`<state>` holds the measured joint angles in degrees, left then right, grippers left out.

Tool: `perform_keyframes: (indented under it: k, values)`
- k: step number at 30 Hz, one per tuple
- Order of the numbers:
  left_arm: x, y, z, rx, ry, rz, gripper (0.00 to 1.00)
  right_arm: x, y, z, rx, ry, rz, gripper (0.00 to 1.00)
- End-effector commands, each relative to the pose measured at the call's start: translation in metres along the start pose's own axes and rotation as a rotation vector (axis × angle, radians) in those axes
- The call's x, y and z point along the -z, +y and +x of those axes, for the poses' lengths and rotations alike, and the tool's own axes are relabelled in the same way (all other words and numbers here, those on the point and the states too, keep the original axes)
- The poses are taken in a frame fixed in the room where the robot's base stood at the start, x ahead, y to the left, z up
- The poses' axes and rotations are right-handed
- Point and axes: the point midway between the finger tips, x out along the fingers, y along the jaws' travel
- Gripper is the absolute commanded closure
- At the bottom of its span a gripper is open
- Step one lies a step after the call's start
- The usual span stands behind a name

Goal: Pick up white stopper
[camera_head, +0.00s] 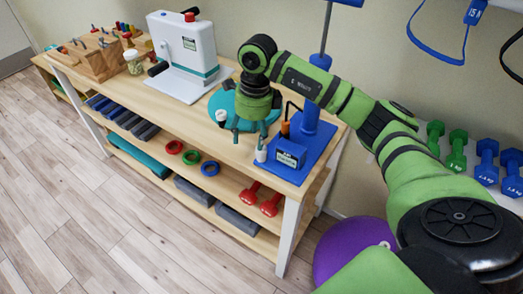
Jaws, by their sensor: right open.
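My right gripper (250,131) is open and points down over the right half of the wooden table top, above a teal disc (215,104). A small white round piece (221,115) shows at the left side of the gripper, over the disc; it may be the white stopper. Another small white upright piece (262,152) stands at the left edge of the blue stand, right of and below the fingers. I cannot tell for certain which is the stopper. Nothing shows between the fingers. My left gripper is out of view.
The blue stand (309,152) with a tall post is close to the gripper's right. A white machine (185,49) with a red knob stands behind left. Wooden blocks (92,57) and a jar (134,62) are farther left. The table's front strip (160,113) is clear.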

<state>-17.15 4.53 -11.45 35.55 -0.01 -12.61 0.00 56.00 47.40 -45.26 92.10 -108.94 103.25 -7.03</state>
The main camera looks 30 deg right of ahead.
Motion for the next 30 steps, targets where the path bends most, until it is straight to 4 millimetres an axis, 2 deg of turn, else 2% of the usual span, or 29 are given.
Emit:
perform_keyframes:
  k: [1,5,11,16,19,28,29,30]
  values:
    - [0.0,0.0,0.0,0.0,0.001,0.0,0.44,0.01,-0.01,-0.006,0.029,0.04,0.016,0.42]
    - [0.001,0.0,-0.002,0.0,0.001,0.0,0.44,0.022,-0.019,-0.007,0.056,0.09,0.033,0.42]
    - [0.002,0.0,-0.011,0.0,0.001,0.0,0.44,0.025,-0.018,0.013,0.053,0.092,0.032,0.42]
    - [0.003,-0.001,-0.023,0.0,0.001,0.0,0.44,0.03,-0.013,0.038,0.051,0.091,0.032,0.42]
    - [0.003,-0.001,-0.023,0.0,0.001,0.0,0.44,0.03,-0.015,0.052,0.052,0.088,0.032,0.42]
    - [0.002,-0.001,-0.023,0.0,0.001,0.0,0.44,0.031,-0.016,0.06,0.055,0.086,0.031,0.42]
    - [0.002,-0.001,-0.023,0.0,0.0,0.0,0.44,0.031,-0.016,0.06,0.054,0.086,0.031,0.46]
    - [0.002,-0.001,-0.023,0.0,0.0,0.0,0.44,0.031,-0.016,0.059,0.054,0.086,0.031,0.62]
